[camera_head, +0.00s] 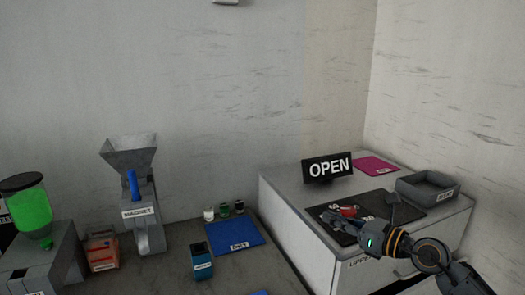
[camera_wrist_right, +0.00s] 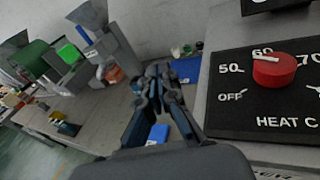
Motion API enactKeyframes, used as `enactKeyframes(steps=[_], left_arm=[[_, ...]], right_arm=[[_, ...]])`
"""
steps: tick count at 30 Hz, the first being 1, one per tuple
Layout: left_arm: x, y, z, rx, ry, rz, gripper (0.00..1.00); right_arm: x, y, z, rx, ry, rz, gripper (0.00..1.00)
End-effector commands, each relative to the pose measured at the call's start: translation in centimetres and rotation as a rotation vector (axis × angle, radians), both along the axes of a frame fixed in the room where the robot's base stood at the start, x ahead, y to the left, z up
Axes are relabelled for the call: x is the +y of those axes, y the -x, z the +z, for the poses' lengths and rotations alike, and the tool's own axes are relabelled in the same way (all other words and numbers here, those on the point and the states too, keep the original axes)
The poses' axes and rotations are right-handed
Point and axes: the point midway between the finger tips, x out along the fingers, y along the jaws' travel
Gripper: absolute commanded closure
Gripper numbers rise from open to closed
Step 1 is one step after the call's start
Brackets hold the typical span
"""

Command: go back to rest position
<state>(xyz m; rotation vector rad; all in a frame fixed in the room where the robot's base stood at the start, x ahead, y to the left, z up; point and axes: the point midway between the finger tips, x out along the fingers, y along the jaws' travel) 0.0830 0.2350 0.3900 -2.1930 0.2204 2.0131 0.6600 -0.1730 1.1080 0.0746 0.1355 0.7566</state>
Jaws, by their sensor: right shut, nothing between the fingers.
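My right gripper (camera_head: 333,217) reaches in from the lower right in the head view, over the front left part of the black heat panel (camera_head: 398,205). In the right wrist view its fingers (camera_wrist_right: 156,78) are together with nothing between them. A red knob (camera_wrist_right: 275,70) sits on the panel to the right of the fingers, apart from them in that picture. The knob's pointer is near the 60 mark. In the head view the red knob (camera_head: 348,211) is partly hidden by my gripper. My left gripper is in neither view.
A black OPEN sign (camera_head: 328,167) and a grey tray (camera_head: 428,179) stand on the white cabinet (camera_head: 290,205). A magnet hopper (camera_head: 129,158), a green-filled machine (camera_head: 30,206), an orange box (camera_head: 101,250) and a blue mat (camera_head: 235,232) are on the lower counter.

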Motion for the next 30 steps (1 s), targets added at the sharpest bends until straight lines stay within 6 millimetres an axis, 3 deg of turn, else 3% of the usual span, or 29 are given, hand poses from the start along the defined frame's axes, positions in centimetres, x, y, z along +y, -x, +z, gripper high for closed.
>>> enactKeyframes(steps=[1,3,5,8,11,15,17,21,24,28,29,30], left_arm=[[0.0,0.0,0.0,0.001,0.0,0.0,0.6],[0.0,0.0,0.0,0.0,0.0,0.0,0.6],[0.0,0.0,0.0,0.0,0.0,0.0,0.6],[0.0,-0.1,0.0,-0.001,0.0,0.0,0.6],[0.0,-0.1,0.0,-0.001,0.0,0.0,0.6],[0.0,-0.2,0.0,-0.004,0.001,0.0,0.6],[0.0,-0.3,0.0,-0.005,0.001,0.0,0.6],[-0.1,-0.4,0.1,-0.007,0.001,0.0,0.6],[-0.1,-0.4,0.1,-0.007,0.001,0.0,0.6],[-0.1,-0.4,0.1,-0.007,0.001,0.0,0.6],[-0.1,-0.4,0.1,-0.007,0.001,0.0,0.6],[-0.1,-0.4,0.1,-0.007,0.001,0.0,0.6]], right_arm=[[2.1,1.5,0.3,0.021,-0.196,0.005,1.0],[3.0,3.0,1.6,0.061,-0.486,-0.025,1.0],[2.6,4.1,2.1,0.113,-0.73,-0.074,1.0],[0.0,5.6,1.1,0.229,-1.126,-0.206,1.0],[-3.4,7.3,-2.6,0.375,-1.493,-0.398,1.0],[-7.3,11.9,-11.1,0.603,-1.919,-0.754,1.0],[-8.0,14.5,-14.8,0.694,-2.051,-0.916,1.0],[-8.0,21.4,-21.8,0.883,-2.254,-1.281,1.0],[-7.2,25.7,-24.8,0.983,-2.321,-1.488,1.0],[-6.0,30.5,-27.2,1.085,-2.359,-1.714,1.0],[-5.8,31.4,-27.5,-1.103,2.358,1.754,1.0],[-5.3,32.8,-28.0,-1.098,2.291,1.763,1.0]])
